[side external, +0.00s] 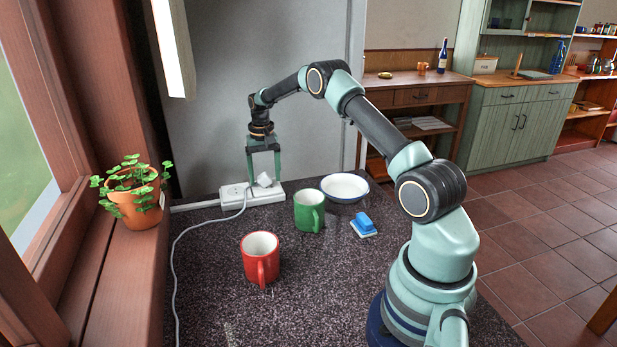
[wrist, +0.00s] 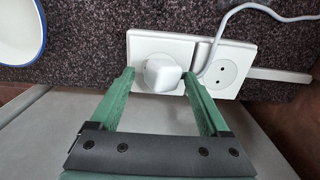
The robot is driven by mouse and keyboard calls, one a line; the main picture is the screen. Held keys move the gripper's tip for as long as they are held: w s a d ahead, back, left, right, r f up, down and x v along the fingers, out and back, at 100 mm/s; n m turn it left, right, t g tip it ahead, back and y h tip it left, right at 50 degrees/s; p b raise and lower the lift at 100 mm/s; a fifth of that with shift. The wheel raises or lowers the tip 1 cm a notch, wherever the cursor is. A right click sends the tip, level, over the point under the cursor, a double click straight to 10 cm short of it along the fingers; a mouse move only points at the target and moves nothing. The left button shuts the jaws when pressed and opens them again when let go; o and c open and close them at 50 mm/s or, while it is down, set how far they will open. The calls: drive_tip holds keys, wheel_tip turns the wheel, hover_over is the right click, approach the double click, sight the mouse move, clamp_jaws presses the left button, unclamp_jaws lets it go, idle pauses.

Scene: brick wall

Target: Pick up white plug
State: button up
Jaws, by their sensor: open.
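The white plug (wrist: 162,74) is a small rounded white block on the left socket of the white power strip (wrist: 225,50) in the wrist view. It also shows in the side view (side external: 264,180), at the strip (side external: 276,191) on the far edge of the dark counter. My gripper (wrist: 159,78) is open, with one green finger on each side of the plug. A small gap shows at the left finger; the right finger is close to the plug, and I cannot tell whether it touches. In the side view my gripper (side external: 264,177) points down over the plug.
A white cable (side external: 178,250) runs from the strip along the counter's left side. A potted plant (side external: 134,195) sits on the left sill.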

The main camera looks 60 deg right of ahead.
sight(265, 173)
drive_tip(key=shift+f, duration=0.5)
drive_tip(key=shift+s+f, duration=0.1)
drive_tip(key=shift+s, duration=0.05)
clamp_jaws()
wheel_tip(265, 173, up, 20)
idle(0.3)
drive_tip(key=shift+c, duration=1.8)
unclamp_jaws()
drive_tip(key=shift+r, duration=0.2)
clamp_jaws()
